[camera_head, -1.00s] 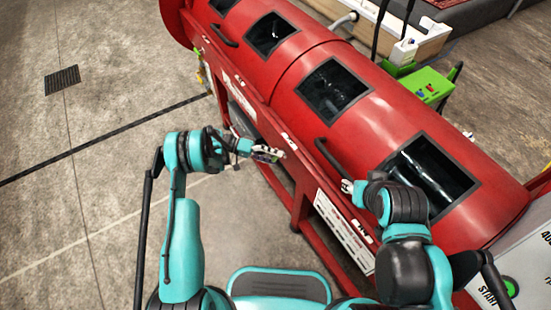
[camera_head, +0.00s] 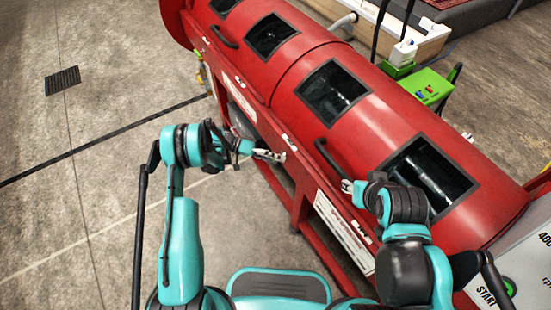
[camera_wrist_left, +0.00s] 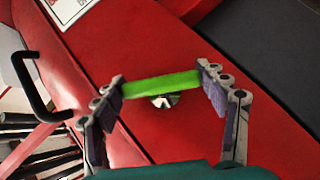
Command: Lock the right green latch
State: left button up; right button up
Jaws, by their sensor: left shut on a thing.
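The green latch (camera_wrist_left: 160,84) is a straight bright green bar in front of the red machine, with a small shiny metal piece just below its middle in the left wrist view. My left gripper (camera_wrist_left: 161,87) has a finger at each end of the bar and is shut on it. In the head view my left gripper (camera_head: 268,155) is at the red front of the machine, and the latch cannot be made out there. My right gripper (camera_head: 347,186) is near the lower end of a black handle (camera_head: 333,160); its fingers are too small to judge.
The red drum (camera_head: 300,68) with dark windows runs diagonally across the head view. A white label sheet (camera_head: 343,230) is on its front. A control panel (camera_head: 520,265) stands at the lower right.

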pick_arm(q)
jog(key=m+t+y, duration=0.2)
jog(key=y, duration=0.1)
jog(key=shift+m+t, duration=0.3)
jog(key=shift+t, duration=0.1)
jog(key=shift+m+t+y, duration=0.8)
jog(key=shift+t+y, duration=0.3)
jog(key=shift+t, duration=0.1)
jog(key=shift+m+t+y+b, duration=0.35)
jog(key=shift+m+t+y, duration=0.05)
jog(key=shift+t, duration=0.1)
jog(key=shift+w+r, duration=0.1)
jog(key=shift+w, duration=0.05)
jog(key=o, duration=1.2)
jog(key=shift+c, duration=0.2)
jog(key=v, duration=1.2)
jog(key=shift+d, duration=0.1)
